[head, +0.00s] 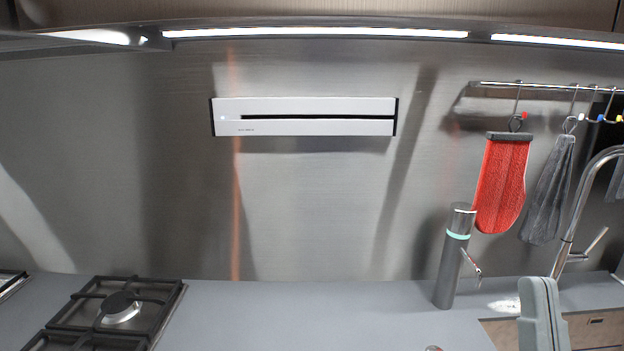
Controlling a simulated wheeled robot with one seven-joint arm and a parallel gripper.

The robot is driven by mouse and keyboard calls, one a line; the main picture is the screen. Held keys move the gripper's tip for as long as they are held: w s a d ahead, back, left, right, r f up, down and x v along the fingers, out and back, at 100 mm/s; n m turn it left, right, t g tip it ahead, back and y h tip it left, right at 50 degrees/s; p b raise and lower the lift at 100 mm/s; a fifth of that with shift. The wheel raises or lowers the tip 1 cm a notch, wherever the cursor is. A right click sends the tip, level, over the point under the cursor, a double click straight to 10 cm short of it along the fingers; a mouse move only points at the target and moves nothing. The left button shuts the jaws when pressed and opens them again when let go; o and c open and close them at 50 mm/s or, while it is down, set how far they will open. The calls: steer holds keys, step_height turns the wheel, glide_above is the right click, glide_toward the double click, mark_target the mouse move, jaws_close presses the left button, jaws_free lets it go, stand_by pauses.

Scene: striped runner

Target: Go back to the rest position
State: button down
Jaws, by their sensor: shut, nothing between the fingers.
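My gripper's fingers do not show in the head view. A rounded grey-green piece, which looks like a link of my own arm, rises from the bottom edge at the right, in front of the counter (300,315). Nothing is seen held.
A black-grated gas hob (110,312) is at the lower left. A grey cylinder with a teal band (451,265) stands right of centre. A curved tap (570,225), red mitt (502,185) and grey towel (548,192) are at right. A white slotted panel (305,106) is on the wall.

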steer(key=s+f+g, duration=0.3)
steer(key=f, duration=0.6)
steer(key=s+f+g, duration=0.3)
steer(key=s+f, duration=0.1)
steer(key=f, duration=0.5)
steer(key=s+f+n+g+y, duration=0.2)
steer(key=s+f+g, duration=0.4)
steer(key=s+f, duration=0.7)
steer(key=s+y, duration=0.1)
steer(key=s, duration=0.2)
steer(key=shift+a+g, duration=0.15)
steer(key=shift+g, duration=0.25)
